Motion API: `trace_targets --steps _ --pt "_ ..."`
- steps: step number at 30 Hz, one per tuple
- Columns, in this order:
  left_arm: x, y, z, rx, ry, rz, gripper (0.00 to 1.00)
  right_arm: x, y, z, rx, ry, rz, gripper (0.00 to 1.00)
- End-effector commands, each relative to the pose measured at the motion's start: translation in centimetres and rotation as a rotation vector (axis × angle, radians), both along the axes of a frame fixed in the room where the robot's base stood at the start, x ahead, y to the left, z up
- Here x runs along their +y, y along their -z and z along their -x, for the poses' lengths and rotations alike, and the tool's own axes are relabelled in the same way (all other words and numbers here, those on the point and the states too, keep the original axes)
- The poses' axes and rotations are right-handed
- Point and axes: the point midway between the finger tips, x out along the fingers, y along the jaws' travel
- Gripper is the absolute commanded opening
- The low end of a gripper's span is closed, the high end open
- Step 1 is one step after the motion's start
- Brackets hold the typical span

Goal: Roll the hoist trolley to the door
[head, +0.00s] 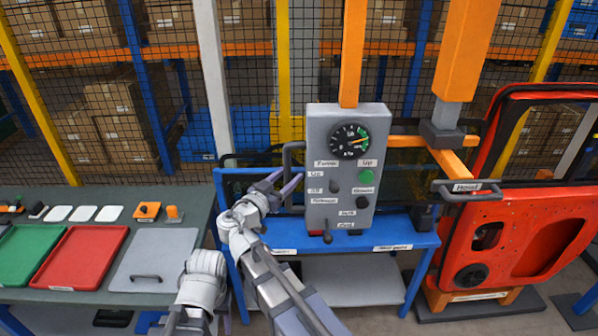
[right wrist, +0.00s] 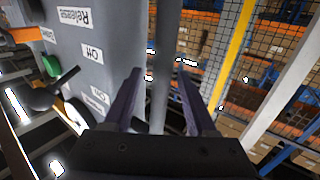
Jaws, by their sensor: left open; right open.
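The grey control box (head: 347,170) hangs on an orange post, with a dial, a green button, a black button and levers. A grey bar handle (head: 288,165) stands on its left side. My right gripper (head: 290,183) is open at that handle; in the right wrist view a grey vertical bar (right wrist: 160,75) shows between its apart fingers. The red door (head: 520,240) is at the right. Part of my left arm shows at the bottom; its fingers are out of view.
A blue bench (head: 395,240) stands under and behind the box. A green-grey table (head: 100,215) at the left holds a green tray (head: 35,255), a red tray (head: 85,258) and a grey lidded plate (head: 150,260). A mesh fence and shelves with boxes stand behind.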

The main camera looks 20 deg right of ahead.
Motion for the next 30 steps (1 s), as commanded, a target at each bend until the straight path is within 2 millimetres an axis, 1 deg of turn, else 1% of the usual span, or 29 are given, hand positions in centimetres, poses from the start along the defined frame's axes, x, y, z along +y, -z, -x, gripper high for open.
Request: trace_targets --steps 3,10,25,30 --pt "0.01 0.0 0.02 0.0 0.0 0.0 0.6 0.15 0.01 -0.28 0.0 -0.001 0.0 0.57" --pt "0.02 0.0 0.03 0.0 0.0 0.0 0.6 0.13 0.01 -0.25 0.0 -0.001 0.0 0.56" --pt "0.0 0.0 0.01 0.0 0.0 0.0 0.6 0.13 0.0 -0.23 0.0 -0.001 0.0 0.0" --pt "0.01 0.0 0.01 0.0 0.0 0.0 0.6 0.14 0.0 -0.22 0.0 -0.001 0.0 0.0"
